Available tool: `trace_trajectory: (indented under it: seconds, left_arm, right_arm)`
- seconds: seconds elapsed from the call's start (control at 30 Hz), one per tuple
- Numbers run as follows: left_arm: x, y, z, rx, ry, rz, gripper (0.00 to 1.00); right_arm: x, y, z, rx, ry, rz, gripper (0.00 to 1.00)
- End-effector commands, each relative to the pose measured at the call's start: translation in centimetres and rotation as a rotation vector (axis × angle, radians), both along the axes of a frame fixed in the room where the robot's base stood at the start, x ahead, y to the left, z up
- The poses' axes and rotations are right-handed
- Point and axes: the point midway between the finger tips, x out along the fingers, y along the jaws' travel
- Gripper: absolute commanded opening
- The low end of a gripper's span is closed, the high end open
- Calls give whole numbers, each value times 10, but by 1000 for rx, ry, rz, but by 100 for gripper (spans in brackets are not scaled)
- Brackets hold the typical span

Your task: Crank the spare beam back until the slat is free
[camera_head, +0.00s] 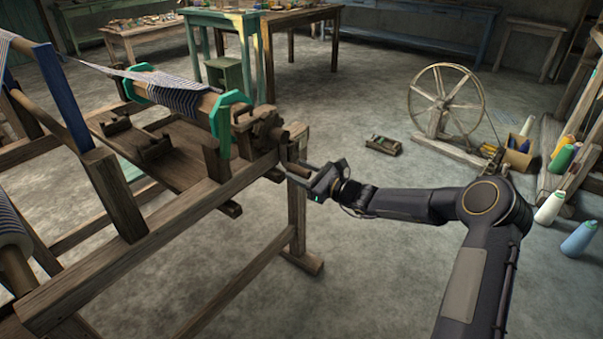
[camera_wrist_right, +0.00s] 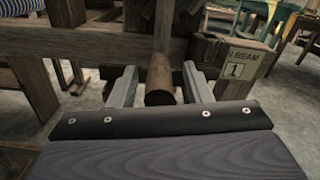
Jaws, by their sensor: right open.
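A wooden beam wound with striped warp (camera_head: 180,92) lies across the loom between green end flanges (camera_head: 228,115). A wooden crank (camera_head: 272,135) is at its right end, by the loom frame. My right gripper (camera_head: 300,172) is at the crank's handle, outside the frame. In the right wrist view, the round wooden handle (camera_wrist_right: 160,80) stands between the two open fingers (camera_wrist_right: 158,88), with gaps visible on both sides. I cannot make out the slat. My left gripper is not in view.
The loom's frame rail (camera_head: 170,225) and post (camera_head: 297,220) stand close to my right gripper. A spinning wheel (camera_head: 447,105), a small tray (camera_head: 383,145) and thread cones (camera_head: 579,240) are on the floor to the right. The floor between is clear.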

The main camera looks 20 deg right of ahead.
Motion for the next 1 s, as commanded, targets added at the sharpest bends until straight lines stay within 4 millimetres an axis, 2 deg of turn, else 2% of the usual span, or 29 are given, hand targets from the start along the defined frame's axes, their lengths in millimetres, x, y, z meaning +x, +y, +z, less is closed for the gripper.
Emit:
trace_trajectory:
  seconds: [0.17,0.5,0.77,1.0]
  left_arm:
    - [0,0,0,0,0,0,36]
    - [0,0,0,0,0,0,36]
    - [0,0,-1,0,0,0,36]
    - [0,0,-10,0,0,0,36]
  right_arm:
    - [0,0,0,0,0,0,45]
    - [0,0,0,-1,-1,0,0]
    - [0,0,0,-4,-3,0,0]
    - [4,-5,-1,-55,-44,0,0]
